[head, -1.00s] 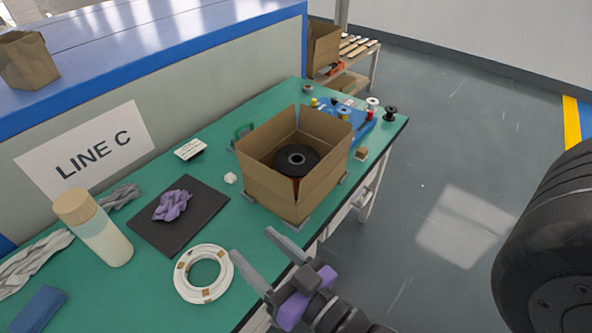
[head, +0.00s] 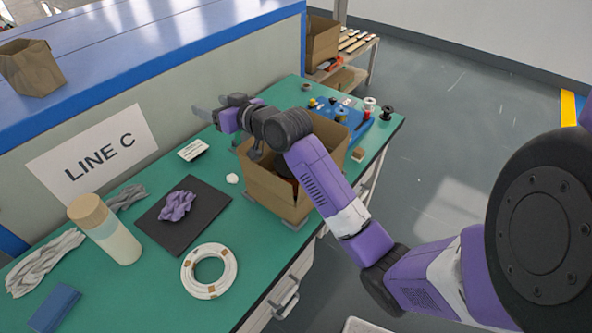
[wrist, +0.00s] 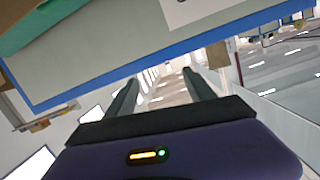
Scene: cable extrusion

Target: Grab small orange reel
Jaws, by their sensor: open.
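My gripper (head: 210,108) is open and empty, held above the back of the green table near the low wall. Its fingers point left, away from the small reels. In the wrist view my gripper (wrist: 158,88) shows two spread fingers with nothing between them. Several small reels stand on and around a blue tray (head: 324,118) at the table's far right end. A small yellow-orange piece (head: 312,102) shows at the tray's left edge; I cannot tell whether it is the orange reel. A white reel (head: 369,104) and a black reel (head: 386,112) stand to its right.
My arm passes over an open cardboard box (head: 275,192) and hides most of its inside. A white cable coil (head: 188,283), a dark mat (head: 206,218), a bottle (head: 118,243) and grey cables lie nearer. A low wall (head: 150,95) runs behind the table.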

